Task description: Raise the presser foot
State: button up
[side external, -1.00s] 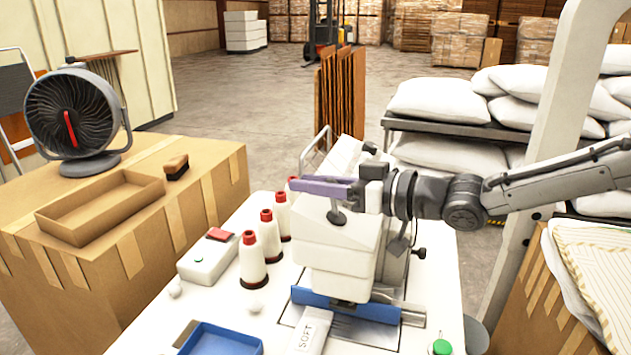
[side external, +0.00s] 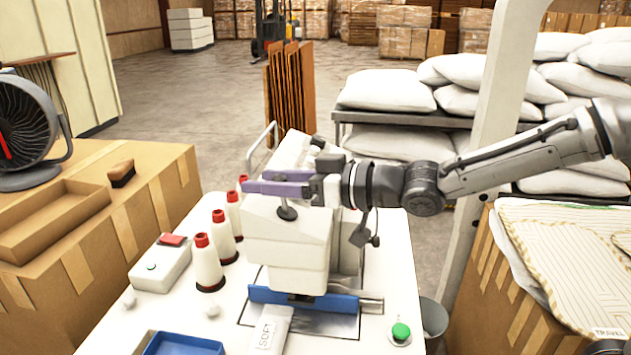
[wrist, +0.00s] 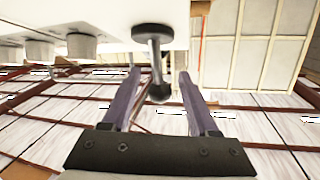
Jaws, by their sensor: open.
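The white sewing machine (side external: 288,255) stands on a white table. A dark lever with a round pivot disc (wrist: 152,32) and a ball-shaped knob (wrist: 160,93) sits on the machine; its dark knob also shows below my fingers in the side view (side external: 287,213). My gripper (wrist: 165,72) has two purple fingers spread apart, with the lever's rod and knob in the gap between them and no clear contact with either finger. In the side view my gripper (side external: 250,186) is level, across the upper part of the machine head. The presser foot itself cannot be made out.
Red-topped thread cones (side external: 207,262) and a control box (side external: 160,264) stand left of the machine. Pillows (side external: 385,91) lie on a rack behind.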

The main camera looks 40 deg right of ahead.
jog(key=v, duration=1.2)
jog(key=shift+d, duration=0.1)
